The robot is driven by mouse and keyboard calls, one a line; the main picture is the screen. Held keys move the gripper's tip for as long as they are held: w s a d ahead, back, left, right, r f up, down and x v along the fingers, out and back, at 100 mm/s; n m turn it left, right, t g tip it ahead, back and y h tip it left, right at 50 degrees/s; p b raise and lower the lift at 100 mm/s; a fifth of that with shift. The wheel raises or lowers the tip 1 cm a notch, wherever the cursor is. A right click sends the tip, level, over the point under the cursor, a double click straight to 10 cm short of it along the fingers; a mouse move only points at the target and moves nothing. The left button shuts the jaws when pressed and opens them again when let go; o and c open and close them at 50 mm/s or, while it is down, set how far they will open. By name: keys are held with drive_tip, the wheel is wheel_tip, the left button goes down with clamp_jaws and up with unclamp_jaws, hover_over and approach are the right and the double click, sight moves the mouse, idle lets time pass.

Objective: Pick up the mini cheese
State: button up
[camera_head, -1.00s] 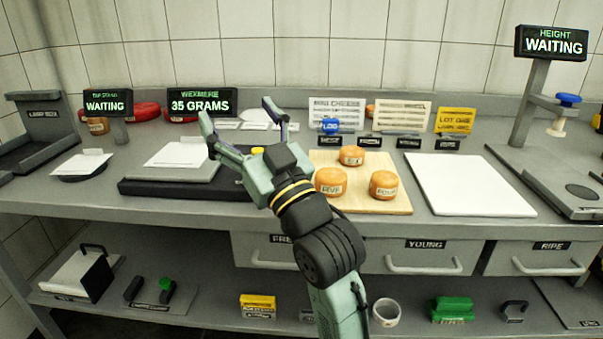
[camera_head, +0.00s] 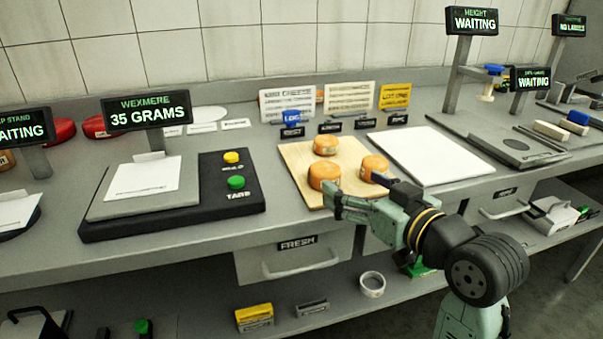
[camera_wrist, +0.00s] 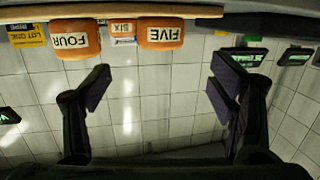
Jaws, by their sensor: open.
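Three small orange cheese wheels sit on a wooden board (camera_head: 295,160). Cheese SIX (camera_head: 326,144) is at the back, cheese FIVE (camera_head: 324,176) at the front left and cheese FOUR (camera_head: 373,166) at the front right. My gripper (camera_head: 352,194) is open and empty at the board's front edge, partly hiding FOUR in the head view. In the upside-down wrist view, labels mark FOUR (camera_wrist: 75,40), SIX (camera_wrist: 123,29) and FIVE (camera_wrist: 160,33), beyond my spread fingers (camera_wrist: 160,88). Which wheel is the mini cheese I cannot tell.
A scale reading 35 GRAMS (camera_head: 145,112) stands left, with a paper sheet (camera_head: 143,178) and yellow and green buttons. A white board (camera_head: 430,155) lies right of the wooden one. Upright cards (camera_head: 348,97) and small labels stand behind. A FRESH drawer (camera_head: 297,252) is below the counter.

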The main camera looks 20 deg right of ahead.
sight(333, 175)
drive_tip(key=p+x, duration=0.1)
drive_tip(key=x, duration=0.3)
drive_tip(key=shift+w+d+f, duration=0.15)
drive_tip(key=shift+d+f, duration=0.05)
drive_tip(key=shift+f+p+x, duration=0.1)
drive_tip(key=shift+p+x, duration=0.35)
drive_tip(key=shift+x, duration=1.05)
drive_tip(key=shift+f+p+x, duration=0.15)
drive_tip(key=shift+p+x, duration=0.3)
drive_tip(key=shift+x, duration=1.05)
drive_tip(key=shift+a, duration=0.15)
drive_tip(key=shift+c, duration=0.3)
drive_tip(key=c, duration=1.3)
drive_tip(key=shift+r, duration=0.1)
